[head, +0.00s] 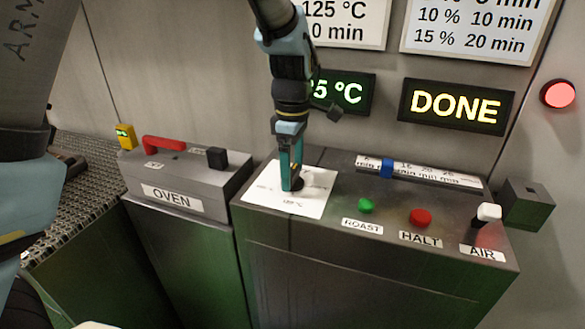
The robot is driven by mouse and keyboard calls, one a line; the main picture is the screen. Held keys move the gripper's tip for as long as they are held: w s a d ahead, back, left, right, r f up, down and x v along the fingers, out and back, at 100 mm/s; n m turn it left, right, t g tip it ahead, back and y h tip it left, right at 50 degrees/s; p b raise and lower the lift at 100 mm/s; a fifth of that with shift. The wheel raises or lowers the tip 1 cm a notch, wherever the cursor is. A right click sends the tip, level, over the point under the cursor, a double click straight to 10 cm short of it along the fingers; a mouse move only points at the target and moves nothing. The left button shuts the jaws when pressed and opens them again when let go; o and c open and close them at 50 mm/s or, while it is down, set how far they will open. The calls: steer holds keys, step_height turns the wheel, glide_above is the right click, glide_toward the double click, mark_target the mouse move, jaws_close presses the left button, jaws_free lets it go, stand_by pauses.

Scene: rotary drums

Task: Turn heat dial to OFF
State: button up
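The heat dial (298,184) is a small dark knob on a white square plate (312,206) on top of the right-hand console. The plate has printed temperature marks, too small or covered to read fully. My gripper (291,184) points straight down, with its teal fingers at the dial. The fingers hide part of the knob and of the plate's marks. I cannot tell whether the fingers are closed on the knob or only beside it, nor which mark the dial points to.
The console (385,245) also carries a blue slider (387,169), a green ROAST button (366,206), a red HALT button (420,218) and a white-tipped AIR lever (489,212). The OVEN box (190,180) with a red handle (164,144) stands left. A DONE display (456,107) and red lamp (558,94) glow behind.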

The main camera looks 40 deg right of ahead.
mark_target(292, 170)
steer(key=shift+o, duration=0.5)
step_height(292, 170, up, 11)
steer(key=b, duration=0.2)
steer(key=shift+b, duration=0.3)
steer(key=shift+f, duration=0.1)
steer(key=w+a+f+m, duration=0.25)
steer(key=w+a, duration=0.35)
steer(key=a, duration=0.3)
steer(key=w+a+f+m, duration=0.1)
steer(key=w+a+f, duration=0.2)
steer(key=w+a, duration=0.45)
steer(key=s+a+f+m, duration=0.2)
steer(key=a+f, duration=0.1)
steer(key=a, duration=0.9)
steer(key=s+a+f+m+t, duration=0.1)
steer(key=s+a+f+m, duration=0.1)
steer(key=a, duration=1)
steer(key=shift+s+a+f+t, duration=0.25)
steer(key=shift+a+f+t, duration=0.1)
steer(key=shift+f, duration=0.35)
